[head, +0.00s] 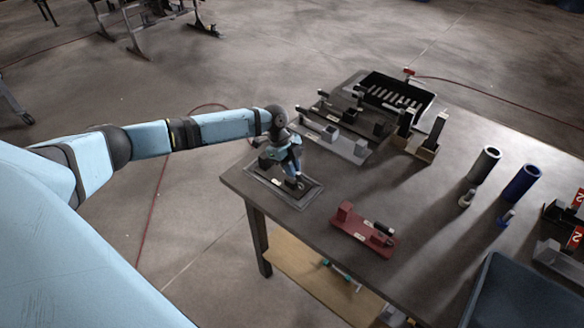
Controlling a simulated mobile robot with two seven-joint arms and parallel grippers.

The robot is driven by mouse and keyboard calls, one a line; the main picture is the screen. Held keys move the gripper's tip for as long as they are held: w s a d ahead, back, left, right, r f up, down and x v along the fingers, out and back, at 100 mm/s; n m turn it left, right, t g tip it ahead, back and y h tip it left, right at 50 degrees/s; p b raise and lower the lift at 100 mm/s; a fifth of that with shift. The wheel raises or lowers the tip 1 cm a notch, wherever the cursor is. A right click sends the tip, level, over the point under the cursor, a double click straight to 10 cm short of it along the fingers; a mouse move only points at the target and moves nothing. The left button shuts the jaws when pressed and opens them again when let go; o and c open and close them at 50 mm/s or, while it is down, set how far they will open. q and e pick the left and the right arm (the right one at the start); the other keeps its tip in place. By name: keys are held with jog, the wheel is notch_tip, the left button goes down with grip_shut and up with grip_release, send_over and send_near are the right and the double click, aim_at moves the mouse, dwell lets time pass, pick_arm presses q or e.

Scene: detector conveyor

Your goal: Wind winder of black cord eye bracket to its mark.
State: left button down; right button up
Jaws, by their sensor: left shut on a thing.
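My left gripper (294,182) reaches down over a dark framed plate (313,194) at the table's near left corner. It is shut on a small dark part just above or on this plate. The fingers hide most of that part, so I cannot tell whether it is the winder. Several bracket-like fixtures stand behind it: a grey one (346,147) and a darker one (350,118) behind that. I cannot tell which is the black cord eye bracket, and no mark can be made out. My right gripper is not in view.
A red fixture (362,232) lies right of the plate. A black slotted tray (428,97) is at the back. A grey cylinder (484,164) and a blue cylinder (522,183) stand at the right. A dark blue box (525,295) fills the lower right. The table's middle is clear.

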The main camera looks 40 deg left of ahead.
pick_arm(q)
jog(key=shift+d+f+m+g+b, duration=0.15)
jog(key=shift+m+g+b, duration=0.25)
jog(key=shift+m+b, duration=0.45)
jog(key=m+g+b, duration=0.1)
jog(key=m, duration=0.3)
jog(key=shift+w, duration=0.1)
jog(key=m+g+y+b, duration=0.1)
jog(key=m, duration=0.2)
jog(key=shift+m+y, duration=0.25)
jog(key=shift+y, duration=0.05)
jog(key=shift+r+m+g+y+b, duration=0.1)
jog(key=shift+m+g+y+b, duration=0.25)
jog(key=shift+m, duration=0.75)
jog(key=shift+r+m+g+y+b, duration=0.1)
jog(key=shift+m+g+y+b, duration=0.2)
jog(key=shift+m, duration=0.8)
jog(key=c, duration=1.2)
grip_release()
jog(key=shift+w+r, duration=0.1)
jog(key=v, duration=1.3)
jog(key=shift+d+r+b, duration=0.15)
jog(key=shift+r+b, duration=0.15)
jog(key=shift+b, duration=0.1)
